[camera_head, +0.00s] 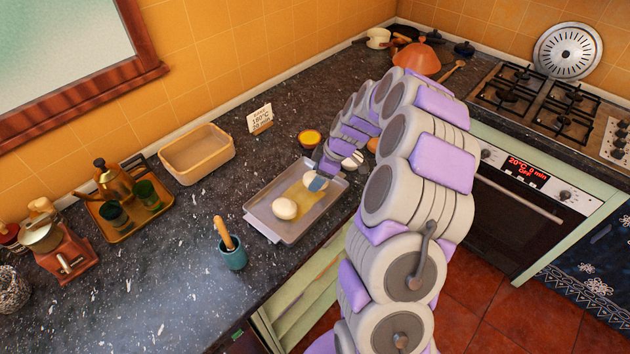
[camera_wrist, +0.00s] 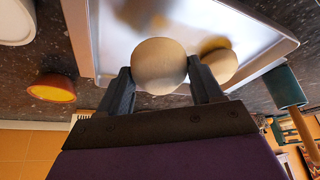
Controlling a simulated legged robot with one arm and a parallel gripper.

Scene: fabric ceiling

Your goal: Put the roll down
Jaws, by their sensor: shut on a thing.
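My gripper (camera_wrist: 163,80) is shut on a pale round roll (camera_wrist: 159,66), with one dark finger on each side of it. In the head view my gripper (camera_head: 317,182) is over the right half of a grey metal tray (camera_head: 262,218) on the counter, and the held roll is partly hidden by the fingers. I cannot tell whether it touches the tray. A second pale roll (camera_head: 285,208) sits on the tray to the left. It also shows in the wrist view (camera_wrist: 222,66), right of the held roll. A yellowish patch lies on the tray between the rolls.
A beige baking tin (camera_head: 190,166) and a card reading 180°C (camera_head: 260,119) stand behind the tray. An orange bowl (camera_head: 309,139) is close behind it. A blue cup (camera_head: 233,259) with a wooden-handled tool stands left of the tray. The counter's front edge is close to the tray.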

